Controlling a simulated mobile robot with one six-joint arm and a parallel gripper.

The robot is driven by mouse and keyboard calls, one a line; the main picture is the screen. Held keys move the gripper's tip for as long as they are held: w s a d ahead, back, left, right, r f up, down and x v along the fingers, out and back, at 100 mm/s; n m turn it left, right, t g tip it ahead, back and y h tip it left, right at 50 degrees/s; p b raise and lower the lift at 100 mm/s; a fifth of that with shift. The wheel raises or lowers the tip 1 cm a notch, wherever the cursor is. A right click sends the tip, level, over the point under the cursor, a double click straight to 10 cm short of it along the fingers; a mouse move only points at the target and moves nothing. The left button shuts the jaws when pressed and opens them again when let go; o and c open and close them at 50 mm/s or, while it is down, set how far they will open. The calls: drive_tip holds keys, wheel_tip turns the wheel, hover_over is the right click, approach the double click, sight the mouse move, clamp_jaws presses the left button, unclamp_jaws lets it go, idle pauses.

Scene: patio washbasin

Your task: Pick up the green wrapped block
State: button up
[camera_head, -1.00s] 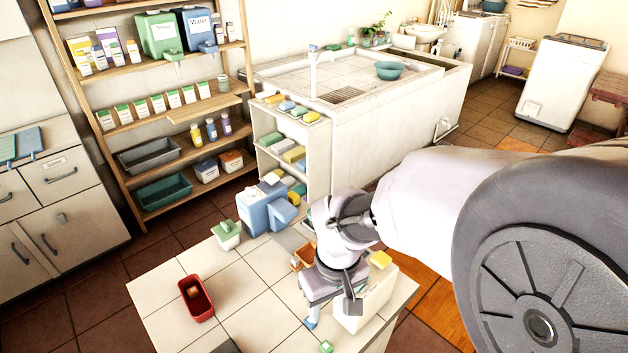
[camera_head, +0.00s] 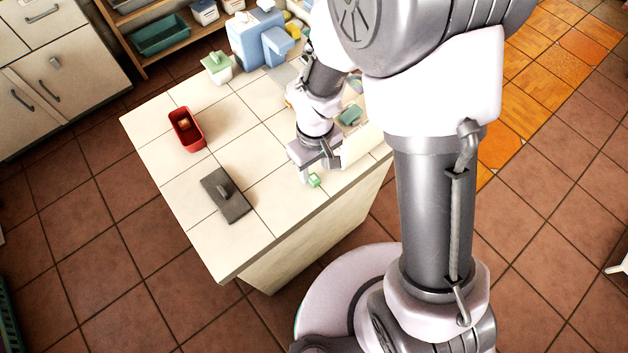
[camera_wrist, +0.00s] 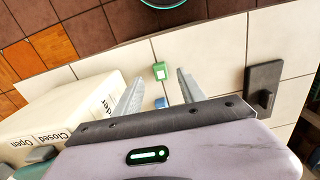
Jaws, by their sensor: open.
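The green wrapped block (camera_head: 314,180) lies on the tiled table near its front edge, just beside my gripper (camera_head: 304,172) in the head view. In the wrist view the green block (camera_wrist: 160,71) shows between the two fingertips, farther off on the white tiles. My gripper (camera_wrist: 164,76) is open, with a clear gap between its fingers. A small blue block (camera_wrist: 161,103) shows between the fingers, nearer the palm. Nothing is held.
A white box (camera_wrist: 72,112) with lettering stands close on the left in the wrist view. A grey trowel-like tool (camera_head: 226,194) and a red tray (camera_head: 181,135) lie on the table. A blue dispenser (camera_head: 258,38) stands behind. The table's front edge is near.

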sight(315, 180)
wheel_tip(315, 180, down, 4)
drive_tip(key=shift+s+f+b, duration=0.1)
drive_tip(key=shift+b, duration=0.75)
drive_tip(key=shift+c, duration=0.9)
clamp_jaws()
